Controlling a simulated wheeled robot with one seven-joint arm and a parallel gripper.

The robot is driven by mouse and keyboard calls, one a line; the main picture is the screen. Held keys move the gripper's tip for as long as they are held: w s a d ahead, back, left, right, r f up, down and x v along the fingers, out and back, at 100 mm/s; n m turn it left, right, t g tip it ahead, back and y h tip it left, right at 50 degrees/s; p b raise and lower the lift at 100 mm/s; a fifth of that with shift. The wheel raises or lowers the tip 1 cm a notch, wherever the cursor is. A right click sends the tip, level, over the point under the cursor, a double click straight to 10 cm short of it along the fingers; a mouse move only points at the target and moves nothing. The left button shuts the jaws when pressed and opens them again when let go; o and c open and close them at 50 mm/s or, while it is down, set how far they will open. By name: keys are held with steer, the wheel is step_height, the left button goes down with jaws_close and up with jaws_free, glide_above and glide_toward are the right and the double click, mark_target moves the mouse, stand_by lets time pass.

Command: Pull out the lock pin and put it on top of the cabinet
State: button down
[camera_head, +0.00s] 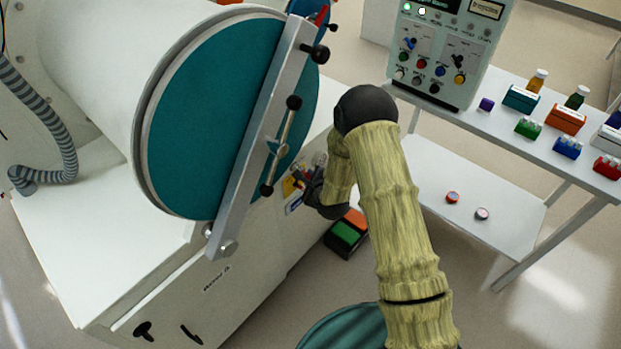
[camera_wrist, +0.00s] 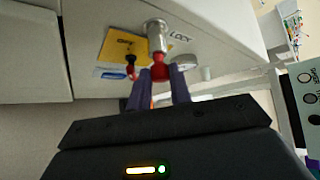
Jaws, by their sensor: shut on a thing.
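The lock pin (camera_wrist: 161,72) shows its red head in the wrist view, at the end of a silver collar (camera_wrist: 156,34) on the cabinet face next to the word LOCK. My gripper (camera_wrist: 160,80) is shut on the red head between its two purple fingers. The head meets the collar; how deep the pin sits inside is hidden. In the head view my gripper (camera_head: 309,182) is at the cabinet's side face, below the teal round door, and the pin is not clear there. The white cabinet (camera_head: 65,245) has a broad bare top at the left.
The teal door (camera_head: 210,120) with its metal bar (camera_head: 262,135) and black-knobbed handle stands just left of my arm. A striped hose (camera_head: 55,130) rests on the cabinet top. A pedal box (camera_head: 346,232) is on the floor. A bench (camera_head: 500,125) with small boxes is at right.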

steer(key=shift+s+d, duration=0.8)
steer(key=shift+d, duration=0.2)
steer(key=shift+s+d, duration=0.75)
steer(key=shift+d, duration=0.25)
stand_by(1.6)
steer(key=shift+s+d+b, duration=0.2)
steer(key=shift+s+d, duration=0.55)
steer(key=shift+d, duration=0.2)
steer(key=shift+s+d+b, duration=0.2)
steer(key=shift+s+d, duration=0.55)
steer(key=shift+d, duration=0.2)
steer(key=s+d+f+m+h+p, duration=0.1)
steer(key=s+d+m+h+p, duration=0.3)
steer(key=d, duration=0.6)
steer(key=shift+s+d+f+t+p, duration=0.3)
steer(key=shift+s+t+p, duration=0.1)
steer(key=shift+s, duration=0.65)
steer(key=shift+d, duration=0.15)
